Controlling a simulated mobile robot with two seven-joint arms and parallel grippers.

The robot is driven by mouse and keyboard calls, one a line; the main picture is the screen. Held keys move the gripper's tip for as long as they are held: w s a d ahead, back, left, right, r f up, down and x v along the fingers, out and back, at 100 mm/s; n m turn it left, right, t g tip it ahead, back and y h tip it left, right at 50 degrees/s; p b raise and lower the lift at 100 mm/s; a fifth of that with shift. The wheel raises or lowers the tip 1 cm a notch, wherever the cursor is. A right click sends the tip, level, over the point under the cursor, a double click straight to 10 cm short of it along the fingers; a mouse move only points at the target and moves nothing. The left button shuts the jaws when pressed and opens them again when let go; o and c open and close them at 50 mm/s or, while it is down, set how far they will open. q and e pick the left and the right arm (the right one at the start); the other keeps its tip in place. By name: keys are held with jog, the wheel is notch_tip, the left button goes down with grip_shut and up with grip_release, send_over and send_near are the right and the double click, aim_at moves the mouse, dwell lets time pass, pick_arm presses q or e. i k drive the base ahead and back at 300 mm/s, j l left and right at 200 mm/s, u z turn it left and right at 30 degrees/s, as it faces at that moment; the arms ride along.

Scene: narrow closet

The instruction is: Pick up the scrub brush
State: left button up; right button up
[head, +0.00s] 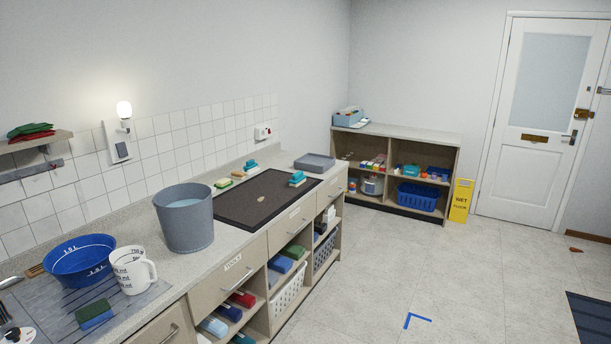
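No item is clearly recognisable as a scrub brush at this size. A small teal block-like item (297,178) sits on the black mat (245,212) on the counter. A similar teal item (251,166) lies behind the mat's far edge, beside a yellowish block (238,174) and a green-topped block (223,183); any of these could be a brush or a sponge. A dark green and blue block (95,314) lies on the grey board at the near left. Neither of my grippers is in view.
A grey bucket (185,222), blue bowl (78,262) and white measuring jug (132,272) crowd the near counter. A grey tray (314,162) sits at its far end. A yellow wet-floor sign (461,201) stands by the far shelf. The floor (430,270) to the right is mostly clear.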

aim_at(299, 178)
jog(key=i+l+z, duration=0.1)
jog(key=i, duration=0.7)
jog(key=i+l, duration=0.2)
jog(key=i, duration=0.6)
jog(key=k+l+z, duration=0.05)
